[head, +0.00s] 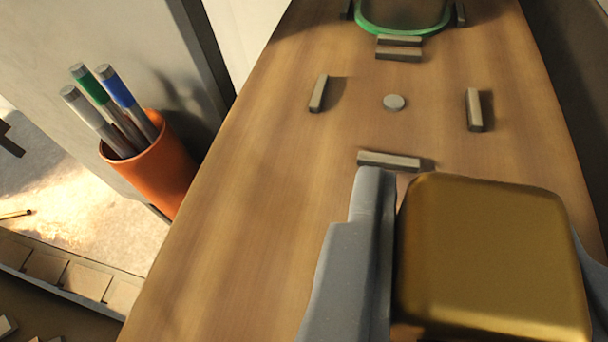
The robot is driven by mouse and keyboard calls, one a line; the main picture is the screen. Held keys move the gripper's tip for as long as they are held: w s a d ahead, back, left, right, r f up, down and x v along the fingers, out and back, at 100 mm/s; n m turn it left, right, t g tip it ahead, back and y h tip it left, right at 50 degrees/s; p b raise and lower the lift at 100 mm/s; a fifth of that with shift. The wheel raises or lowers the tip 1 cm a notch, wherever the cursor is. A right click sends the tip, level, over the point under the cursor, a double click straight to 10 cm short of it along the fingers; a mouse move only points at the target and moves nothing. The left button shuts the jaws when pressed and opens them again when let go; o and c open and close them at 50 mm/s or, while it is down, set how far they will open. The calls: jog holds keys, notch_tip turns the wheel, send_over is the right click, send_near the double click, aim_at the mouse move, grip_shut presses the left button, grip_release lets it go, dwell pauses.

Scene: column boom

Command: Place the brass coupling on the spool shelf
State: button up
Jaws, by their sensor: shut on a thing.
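The brass coupling (490,262) is a rounded golden block at the lower right of the head view, close to the camera. My gripper (470,240) is shut on it, with a grey finger (362,255) along its left side and a sliver of the other finger at its right. The coupling hides part of the wooden surface (230,230), which looks like the spool shelf. On that surface, several small grey bars surround a round grey stud (394,102), just beyond the gripper. Whether the coupling touches the surface cannot be told.
A green-rimmed item (404,27) stands at the top of the wooden surface, among more small bars. An orange cup (152,163) with several markers is at the left, beside a grey panel (125,45). The surface's left half is clear.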

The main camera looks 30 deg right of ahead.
jog(key=shift+w+f, duration=0.1)
jog(key=shift+w, duration=0.75)
jog(key=shift+f, duration=1.75)
jog(key=o, duration=1.1)
jog(key=shift+c, duration=0.2)
jog(key=shift+a, duration=0.1)
jog(key=v, duration=1.2)
